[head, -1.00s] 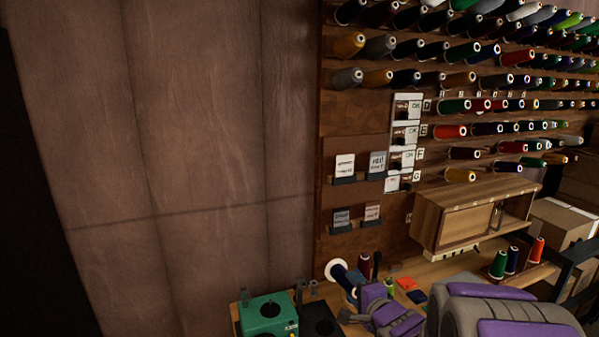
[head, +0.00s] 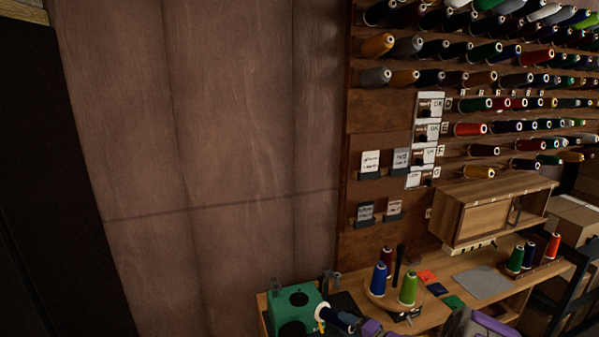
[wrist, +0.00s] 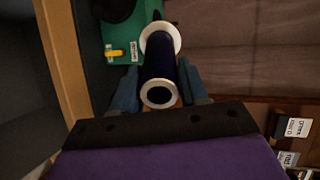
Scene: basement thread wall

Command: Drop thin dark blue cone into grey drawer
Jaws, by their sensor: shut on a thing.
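A thin dark blue cone (wrist: 160,68) with white ends is between the two blue fingers of my gripper (wrist: 158,88) in the wrist view. The gripper is shut on it. In the head view the same cone (head: 340,319) shows at the bottom edge, in front of the green machine, with only a bit of my purple gripper (head: 371,328) beside it. The cone is held clear of the wooden table. I cannot make out a grey drawer in the head view. A dark grey surface with a wooden edge lies left in the wrist view; I cannot tell what it is.
A green machine (head: 293,309) stands on the wooden table's left end. A stand holds blue (head: 379,279) and light green (head: 408,289) cones. A wooden cabinet (head: 490,212) and thread wall are at right. A dark tall panel (head: 60,200) is far left; brown wall between.

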